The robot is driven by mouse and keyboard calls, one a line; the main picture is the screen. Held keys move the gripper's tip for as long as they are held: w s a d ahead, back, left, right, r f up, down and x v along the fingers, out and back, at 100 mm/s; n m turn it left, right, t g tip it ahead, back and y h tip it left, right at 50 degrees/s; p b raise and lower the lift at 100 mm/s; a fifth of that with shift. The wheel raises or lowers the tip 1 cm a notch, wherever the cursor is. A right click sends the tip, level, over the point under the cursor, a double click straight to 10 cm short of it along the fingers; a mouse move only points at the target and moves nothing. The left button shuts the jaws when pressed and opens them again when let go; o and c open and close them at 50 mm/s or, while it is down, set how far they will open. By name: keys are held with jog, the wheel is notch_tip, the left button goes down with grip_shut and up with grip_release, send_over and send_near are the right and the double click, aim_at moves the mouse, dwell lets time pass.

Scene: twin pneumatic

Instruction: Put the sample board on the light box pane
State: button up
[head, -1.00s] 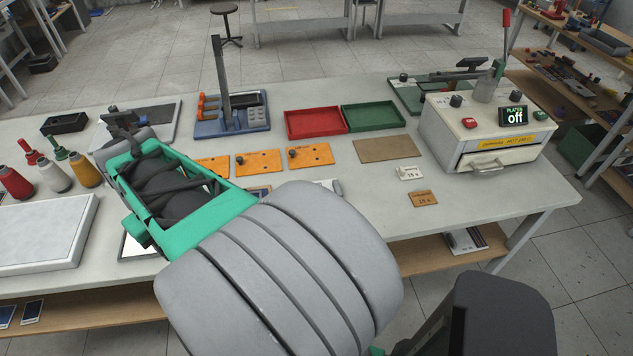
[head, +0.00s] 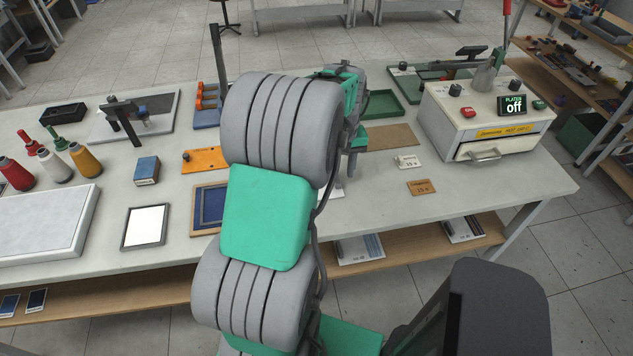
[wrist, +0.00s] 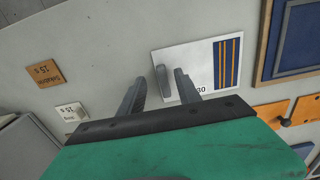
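The sample board, a white card (wrist: 201,58) with blue and orange stripes and a grey upright grip (wrist: 162,82), lies on the bench in the wrist view. In the head view only a white sliver of it (head: 331,193) shows beside my arm. My gripper (wrist: 160,80) is open above the board's left edge. Its fingers appear either side of the grip, apart from it; the height gap is unclear. In the head view my arm hides the fingertips. A bright white pane in a dark frame (head: 145,226), seemingly the light box pane, lies empty at the bench's front left.
A blue panel in a wooden frame (head: 208,208) lies between pane and arm. A blue box (head: 147,170) stands behind the pane, a large white slab (head: 45,225) left of it. Small tags (head: 420,187) and the platen press (head: 485,118) are to the right.

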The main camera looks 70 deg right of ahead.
aim_at(338, 181)
notch_tip(338, 181, down, 3)
jog(key=shift+w+f, duration=0.1)
jog(key=shift+w, duration=0.05)
grip_shut()
dwell(0.6)
